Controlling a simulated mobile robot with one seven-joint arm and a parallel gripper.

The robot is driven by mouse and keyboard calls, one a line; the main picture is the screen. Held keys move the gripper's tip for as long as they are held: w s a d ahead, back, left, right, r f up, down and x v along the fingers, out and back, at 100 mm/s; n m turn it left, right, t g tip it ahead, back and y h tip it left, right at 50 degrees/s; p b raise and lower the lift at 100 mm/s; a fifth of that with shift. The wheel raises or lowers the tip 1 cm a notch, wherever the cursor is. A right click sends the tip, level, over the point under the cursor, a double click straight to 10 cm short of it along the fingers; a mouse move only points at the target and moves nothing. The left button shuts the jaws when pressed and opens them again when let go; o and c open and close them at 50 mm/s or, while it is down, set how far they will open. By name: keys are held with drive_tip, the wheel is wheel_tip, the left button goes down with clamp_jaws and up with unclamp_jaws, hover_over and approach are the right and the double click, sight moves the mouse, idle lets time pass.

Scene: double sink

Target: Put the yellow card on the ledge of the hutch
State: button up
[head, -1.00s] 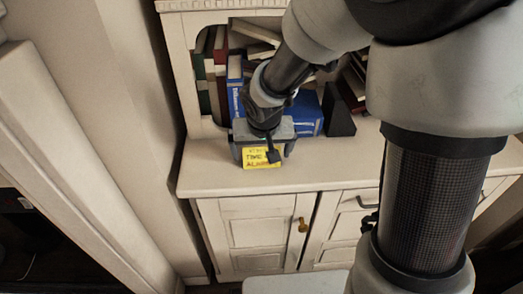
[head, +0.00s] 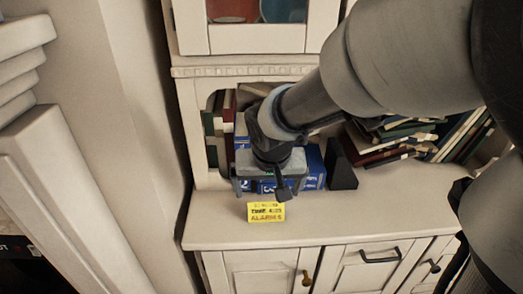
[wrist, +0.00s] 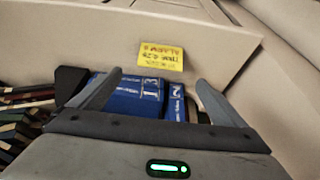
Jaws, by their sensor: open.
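The yellow card (head: 265,212) with dark printed text lies on the ledge of the hutch (head: 330,218), near its left end. It also shows in the wrist view (wrist: 161,56), upside down, beyond my fingertips. My gripper (head: 266,190) is above the ledge, just behind the card, in front of the blue books. In the wrist view my gripper's two fingers (wrist: 158,78) are spread wide with nothing held between them, and the card is apart from them.
Blue books (head: 312,168) stand behind my gripper, with a black bookend (head: 340,165) to their right. More books (head: 400,135) lean in the hutch at right. A wall is close on the left. The ledge's front and right stretch are clear.

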drive_tip(key=s+d+r, duration=0.5)
drive_tip(key=s, duration=0.2)
drive_tip(key=s+d+r+t, duration=0.1)
drive_tip(key=s+d+r, duration=0.4)
drive_tip(key=s, duration=0.3)
drive_tip(key=shift+s+r, duration=0.2)
drive_tip(key=shift+r, duration=0.15)
drive_tip(key=shift+d, duration=0.1)
wheel_tip(320, 180, up, 19)
drive_tip(key=p, duration=1.9)
drive_tip(key=shift+r, duration=0.15)
